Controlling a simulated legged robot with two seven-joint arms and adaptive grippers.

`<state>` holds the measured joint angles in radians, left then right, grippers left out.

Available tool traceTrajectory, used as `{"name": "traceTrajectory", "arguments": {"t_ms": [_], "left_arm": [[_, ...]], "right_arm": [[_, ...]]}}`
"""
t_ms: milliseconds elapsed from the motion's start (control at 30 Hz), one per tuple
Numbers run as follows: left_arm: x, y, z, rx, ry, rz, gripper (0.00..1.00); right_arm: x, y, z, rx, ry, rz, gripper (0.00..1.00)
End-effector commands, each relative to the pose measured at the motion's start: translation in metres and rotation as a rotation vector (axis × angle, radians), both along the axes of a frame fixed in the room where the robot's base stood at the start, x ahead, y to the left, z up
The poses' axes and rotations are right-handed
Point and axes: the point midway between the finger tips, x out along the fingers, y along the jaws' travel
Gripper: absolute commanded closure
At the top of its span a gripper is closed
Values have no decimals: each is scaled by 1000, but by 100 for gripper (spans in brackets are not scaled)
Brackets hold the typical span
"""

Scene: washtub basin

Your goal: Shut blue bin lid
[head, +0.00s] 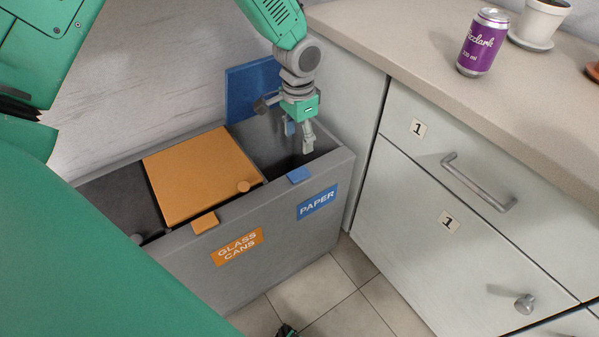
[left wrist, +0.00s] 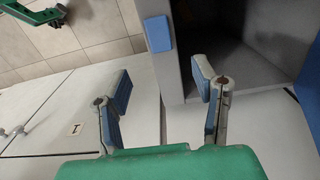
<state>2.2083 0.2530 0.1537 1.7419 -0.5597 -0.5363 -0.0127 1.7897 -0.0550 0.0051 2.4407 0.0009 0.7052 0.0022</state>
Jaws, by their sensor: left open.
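The blue lid (head: 250,88) of the paper bin stands open, upright at the back against the wall. A strip of it shows at the right edge of the left wrist view (left wrist: 312,75). The grey paper bin (head: 325,215) has a blue front tab (head: 298,175) and a blue PAPER label; its compartment is uncovered. My left gripper (head: 298,138) is open and empty, pointing down over the compartment, in front of the lid and apart from it. In the left wrist view its fingers (left wrist: 160,95) are spread, with the blue tab (left wrist: 159,34) beyond them.
An orange lid (head: 200,175) lies over the adjoining compartment. Cabinet drawers (head: 440,210) and a counter (head: 420,45) with a purple can (head: 483,42) stand close on the right. A green and grey part, perhaps my right gripper (left wrist: 45,14), shows small at the wrist view's corner.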

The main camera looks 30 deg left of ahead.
Motion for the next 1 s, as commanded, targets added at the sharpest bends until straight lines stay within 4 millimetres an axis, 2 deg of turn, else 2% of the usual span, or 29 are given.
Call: {"name": "traceTrajectory", "arguments": {"t_ms": [33, 300, 500, 700, 1000], "left_arm": [[-1, 0, -13, 0, 3, -1, 47], [-2, -1, -73, -1, 4, 0, 47], [-2, -1, -105, 0, 2, 0, 47], [-1, -1, -120, -1, -1, 1, 47], [-1, -1, -121, -1, -1, 1, 47]], "right_arm": [[0, 0, -4, 0, 0, 0, 47], [0, 0, -20, 0, 0, 0, 47], [0, 0, -28, 0, 1, 0, 47], [0, 0, -31, 0, 1, -1, 47], [0, 0, -31, 0, 1, -1, 47]]}}
